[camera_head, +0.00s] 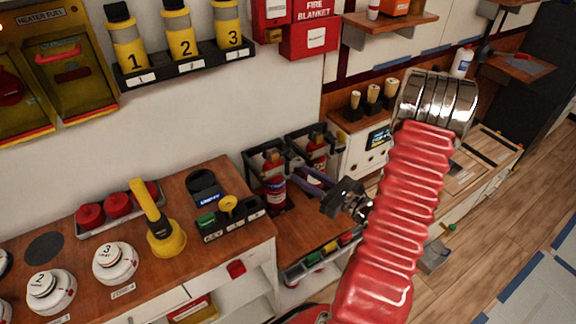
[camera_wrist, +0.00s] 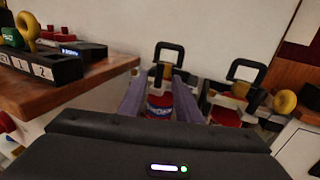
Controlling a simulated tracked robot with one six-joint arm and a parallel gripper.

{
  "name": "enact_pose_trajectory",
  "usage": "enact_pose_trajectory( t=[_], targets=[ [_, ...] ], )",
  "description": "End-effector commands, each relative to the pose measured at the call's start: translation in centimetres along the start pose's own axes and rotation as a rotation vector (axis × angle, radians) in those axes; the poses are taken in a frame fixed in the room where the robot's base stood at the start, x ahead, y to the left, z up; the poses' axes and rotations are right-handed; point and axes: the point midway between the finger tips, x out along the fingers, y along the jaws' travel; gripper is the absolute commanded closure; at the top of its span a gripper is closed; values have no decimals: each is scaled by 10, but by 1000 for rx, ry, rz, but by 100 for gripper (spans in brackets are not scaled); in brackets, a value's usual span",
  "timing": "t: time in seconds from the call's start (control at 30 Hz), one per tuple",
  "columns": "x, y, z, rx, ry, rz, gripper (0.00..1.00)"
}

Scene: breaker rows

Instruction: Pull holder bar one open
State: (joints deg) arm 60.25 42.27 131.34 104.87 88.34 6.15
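Two black-framed holders stand side by side, each with a red fire extinguisher. The left holder's bar (camera_wrist: 169,48) is a black loop standing up against the wall in the wrist view; the right holder's bar (camera_wrist: 246,65) is similar. No number shows on either, so I cannot tell which is bar one. The left extinguisher (camera_head: 273,170) and the right extinguisher (camera_head: 317,150) show in the head view. My gripper (camera_wrist: 164,82) has its purple fingers apart, pointing at the left holder. The left extinguisher shows between them, and I see nothing gripped. Finger contact is unclear.
A wooden counter (camera_head: 215,175) with a yellow lamp-like tool (camera_head: 160,230), white dials and a numbered black block stands left of my gripper. A white cabinet with a small screen (camera_head: 379,138) stands right of the holders.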

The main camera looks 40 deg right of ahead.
Motion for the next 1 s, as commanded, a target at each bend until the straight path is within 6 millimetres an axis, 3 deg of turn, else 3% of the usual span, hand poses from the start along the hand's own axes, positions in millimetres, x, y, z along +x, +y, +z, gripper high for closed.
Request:
enact_pose_trajectory(
  t=[0.53, 1.0],
  targets=[
    [65, 1, 0, 0, 0, 3, 69],
    [73, 0, 0, 1, 0, 0, 72]
  ],
)
